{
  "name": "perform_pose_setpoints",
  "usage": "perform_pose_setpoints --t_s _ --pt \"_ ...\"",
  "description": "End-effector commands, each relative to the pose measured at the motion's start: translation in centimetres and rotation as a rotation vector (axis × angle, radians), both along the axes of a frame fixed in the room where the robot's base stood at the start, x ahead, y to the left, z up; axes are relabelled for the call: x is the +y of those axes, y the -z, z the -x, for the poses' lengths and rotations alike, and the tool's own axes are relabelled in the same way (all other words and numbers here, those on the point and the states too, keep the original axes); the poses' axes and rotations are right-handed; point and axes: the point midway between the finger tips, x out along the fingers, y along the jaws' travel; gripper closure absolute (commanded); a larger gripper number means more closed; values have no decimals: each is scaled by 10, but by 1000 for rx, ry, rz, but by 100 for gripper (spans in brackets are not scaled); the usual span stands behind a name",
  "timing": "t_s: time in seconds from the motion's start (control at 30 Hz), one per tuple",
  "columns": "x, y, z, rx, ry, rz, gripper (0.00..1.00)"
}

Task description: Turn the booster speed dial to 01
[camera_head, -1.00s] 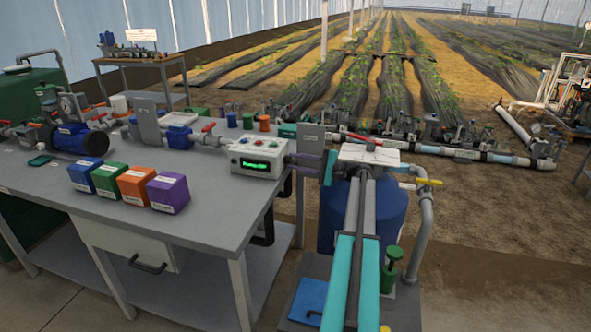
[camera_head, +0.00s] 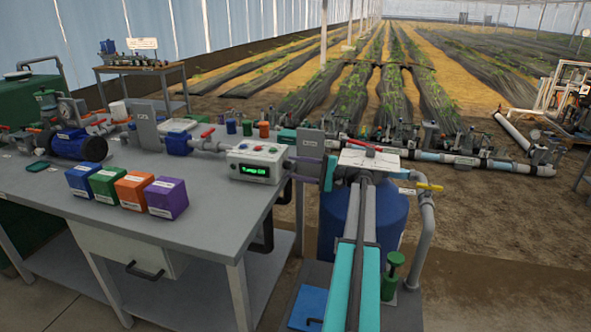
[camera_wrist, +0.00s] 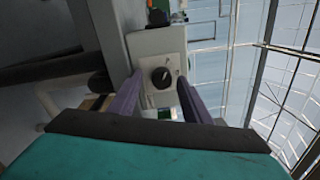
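The booster speed dial (camera_wrist: 160,77) is a round black knob with a light pointer mark, on the side of a white control box (camera_head: 246,155). In the head view the dial is mostly hidden at the box's right side. The box's green display (camera_head: 255,170) is lit, but its text is too small to read surely. My gripper (camera_wrist: 159,78) has two purple fingers, one on each side of the dial in the wrist view, with a visible gap between them. It is open. In the head view my gripper (camera_head: 292,166) reaches the box's right side; I cannot tell whether it touches the dial.
Blue, green, orange and purple boxes (camera_head: 125,187) stand on the grey bench (camera_head: 205,225). A blue pump (camera_head: 80,145) and pipework lie behind them. A blue tank (camera_head: 388,222) and a pipe with a yellow-handled valve (camera_head: 430,187) stand by my arm.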

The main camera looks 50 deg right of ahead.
Motion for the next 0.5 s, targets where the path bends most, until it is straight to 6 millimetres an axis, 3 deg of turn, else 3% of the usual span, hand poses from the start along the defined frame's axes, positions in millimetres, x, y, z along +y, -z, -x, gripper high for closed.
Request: perform_pose_setpoints --t_s 0.27,0.5 --pt "-1 -2 0 -2 2 -1 56" --pt "-9 -1 14 -2 5 -1 56"
